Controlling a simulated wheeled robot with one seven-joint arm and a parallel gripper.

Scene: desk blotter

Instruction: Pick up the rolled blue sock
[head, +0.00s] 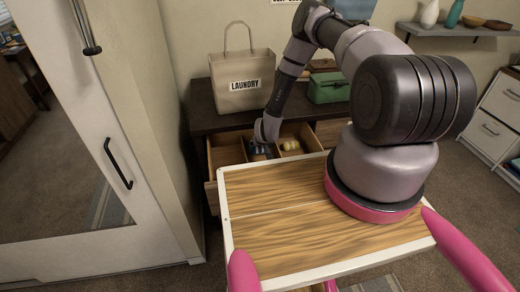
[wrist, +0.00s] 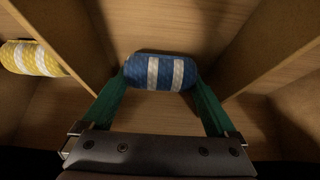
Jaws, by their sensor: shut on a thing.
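The rolled blue sock (wrist: 160,72), with white stripes, is between the green fingers of my gripper (wrist: 160,84) in the wrist view. The fingers press on its left and right ends. It is inside a wooden drawer compartment, and I cannot tell whether it touches the floor of it. In the head view the blue sock (head: 258,150) is small and partly hidden by my gripper, which reaches down into the open drawer (head: 226,156).
A rolled yellow sock (wrist: 30,58) with white stripes lies in the neighbouring compartment, beyond a wooden divider (wrist: 88,45). A beige laundry bag (head: 243,82) and a green box (head: 328,88) stand on the dresser top above the drawer.

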